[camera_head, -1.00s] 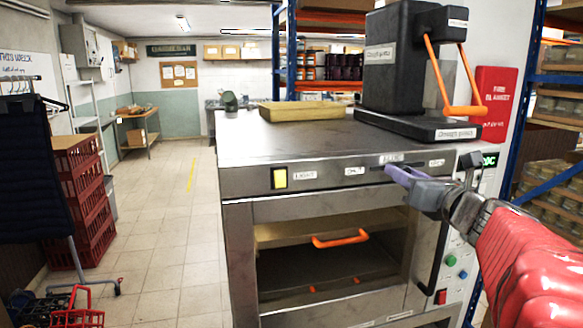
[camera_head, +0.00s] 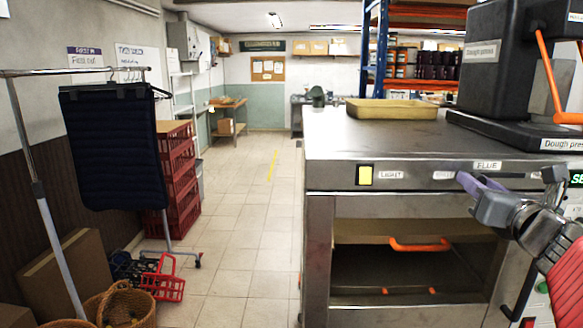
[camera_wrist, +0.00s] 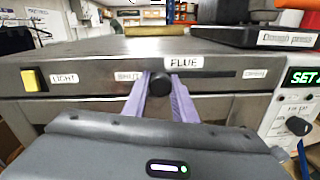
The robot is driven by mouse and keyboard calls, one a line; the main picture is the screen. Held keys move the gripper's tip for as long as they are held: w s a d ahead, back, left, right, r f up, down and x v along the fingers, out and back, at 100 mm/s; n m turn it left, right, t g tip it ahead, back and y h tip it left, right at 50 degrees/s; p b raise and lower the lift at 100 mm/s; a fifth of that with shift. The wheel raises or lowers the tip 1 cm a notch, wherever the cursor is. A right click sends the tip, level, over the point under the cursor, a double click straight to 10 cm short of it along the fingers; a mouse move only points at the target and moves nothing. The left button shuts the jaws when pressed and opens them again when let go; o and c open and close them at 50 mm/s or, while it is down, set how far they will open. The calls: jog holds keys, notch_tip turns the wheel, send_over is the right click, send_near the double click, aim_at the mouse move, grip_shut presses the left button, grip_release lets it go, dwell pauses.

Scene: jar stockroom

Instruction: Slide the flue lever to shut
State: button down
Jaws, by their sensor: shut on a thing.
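The flue lever (camera_wrist: 160,84) is a black round knob in a dark horizontal slot on the steel oven's front panel. In the wrist view it sits at the left part of the slot, close to the SHUT label (camera_wrist: 128,76). The OPEN label (camera_wrist: 254,74) is at the slot's far right, and the FLUE label (camera_wrist: 184,63) is above. My gripper (camera_head: 466,182) has purple fingers, shut around the knob from both sides. In the head view the fingers hide the knob.
A yellow light switch (camera_head: 365,175) is left of the slot. A tan tray (camera_head: 392,109) and the black dough press (camera_head: 490,65) stand on the oven top. A clothes rack with a dark blue cover (camera_head: 112,145) stands at left; the tiled floor between is clear.

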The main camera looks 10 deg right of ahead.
aim_at(476, 175)
jog(key=c, duration=1.7)
grip_release()
jog(key=shift+w+a, duration=0.1)
jog(key=shift+a, duration=0.25)
jog(key=shift+o, duration=1.2)
jog(key=shift+d, duration=0.1)
notch_tip(476, 175, up, 10)
jog(key=shift+f, duration=0.1)
